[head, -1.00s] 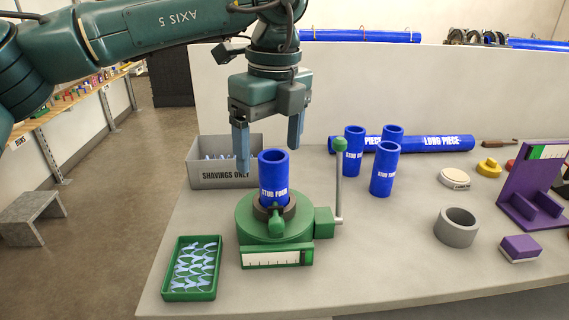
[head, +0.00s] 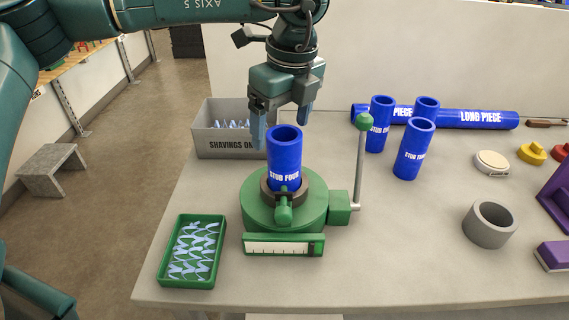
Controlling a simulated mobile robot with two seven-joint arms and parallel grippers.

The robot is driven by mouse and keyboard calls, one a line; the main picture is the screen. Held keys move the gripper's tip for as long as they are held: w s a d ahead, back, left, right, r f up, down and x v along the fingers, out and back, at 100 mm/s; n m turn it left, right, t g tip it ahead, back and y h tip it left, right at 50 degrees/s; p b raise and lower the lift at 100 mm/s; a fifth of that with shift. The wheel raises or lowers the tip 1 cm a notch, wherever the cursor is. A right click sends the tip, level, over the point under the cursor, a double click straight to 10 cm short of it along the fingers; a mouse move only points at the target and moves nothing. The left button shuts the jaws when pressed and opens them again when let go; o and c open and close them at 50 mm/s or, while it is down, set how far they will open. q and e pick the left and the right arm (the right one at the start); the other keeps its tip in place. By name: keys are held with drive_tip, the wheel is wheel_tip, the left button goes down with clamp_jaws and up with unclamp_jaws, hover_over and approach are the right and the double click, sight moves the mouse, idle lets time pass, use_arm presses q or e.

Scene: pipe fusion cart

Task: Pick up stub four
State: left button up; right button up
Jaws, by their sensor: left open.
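Stub four (head: 284,157) is a blue hollow pipe piece labelled "STUB FOUR". It stands upright in the dark ring of a green round fixture (head: 257,213) that has a lever and a white scale. My left gripper (head: 283,132) is open above and around the top of stub four, fingers pointing down. One finger shows left of the stub and the other to its right and partly behind it. I cannot tell whether either finger touches it. My right gripper is not in view.
A grey box (head: 230,144) marked for shavings stands behind left, and a green tray (head: 188,281) of shavings at front left. The upright lever (head: 361,165) rises close on the right. Several other blue stubs, a long blue pipe (head: 480,119) and a grey ring (head: 490,226) are further right.

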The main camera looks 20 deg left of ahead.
sight(285, 134)
use_arm(q)
drive_tip(key=f, duration=0.1)
drive_tip(key=f+p, duration=0.1)
drive_tip(key=f, duration=0.3)
drive_tip(key=shift+w+a+p, duration=0.1)
drive_tip(key=shift+w+p, duration=0.2)
drive_tip(key=shift+w, duration=0.05)
drive_tip(key=c, duration=1.5)
